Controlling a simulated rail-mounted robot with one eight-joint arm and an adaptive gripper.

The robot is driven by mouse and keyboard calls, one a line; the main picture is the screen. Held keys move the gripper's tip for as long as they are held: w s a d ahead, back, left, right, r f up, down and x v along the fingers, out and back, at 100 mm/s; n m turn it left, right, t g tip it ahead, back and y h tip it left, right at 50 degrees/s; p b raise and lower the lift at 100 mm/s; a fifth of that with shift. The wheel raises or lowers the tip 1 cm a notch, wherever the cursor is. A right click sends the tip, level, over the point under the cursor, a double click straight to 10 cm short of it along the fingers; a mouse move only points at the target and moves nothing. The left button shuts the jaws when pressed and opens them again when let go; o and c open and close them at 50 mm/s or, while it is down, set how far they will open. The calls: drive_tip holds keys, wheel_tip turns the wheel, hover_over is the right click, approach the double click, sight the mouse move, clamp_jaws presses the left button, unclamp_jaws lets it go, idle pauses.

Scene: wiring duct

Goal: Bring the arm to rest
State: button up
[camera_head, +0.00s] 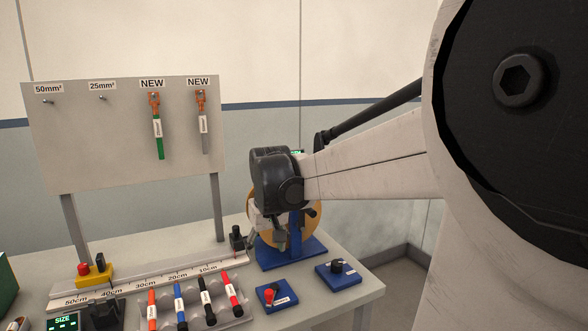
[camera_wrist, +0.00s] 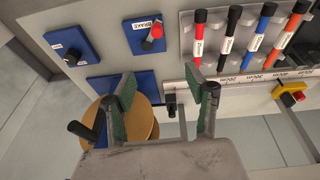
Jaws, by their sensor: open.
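My gripper (camera_wrist: 165,100) is open in the wrist view, with its two green-padded fingers apart and nothing between them. In the head view my gripper (camera_head: 276,236) hangs at the end of my arm, in front of the cable reel (camera_head: 312,225) on its blue stand (camera_head: 291,254). The reel also shows in the wrist view (camera_wrist: 144,125), partly hidden behind a finger. I cannot tell whether the gripper touches the reel or its stand.
A peg board (camera_head: 120,135) with a green cable (camera_head: 158,138) and a grey cable (camera_head: 203,135) stands behind the table. A ruler rail (camera_head: 150,284), a rack of several markers (camera_head: 194,302), a blue brake box (camera_head: 278,295) and a blue knob box (camera_head: 338,273) occupy the table.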

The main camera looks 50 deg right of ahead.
drive_tip(key=s+a+f+n+t, duration=0.1)
drive_tip(key=s+a, duration=0.5)
drive_tip(key=a, duration=0.6)
drive_tip(key=s+a+f+n+t+y, duration=0.1)
drive_tip(key=s+a+n+t, duration=0.2)
drive_tip(key=a, duration=0.9)
drive_tip(key=s, duration=0.3)
drive_tip(key=shift+a+f+y, duration=0.15)
drive_tip(key=shift+a+y, duration=0.15)
drive_tip(key=shift+a, duration=0.1)
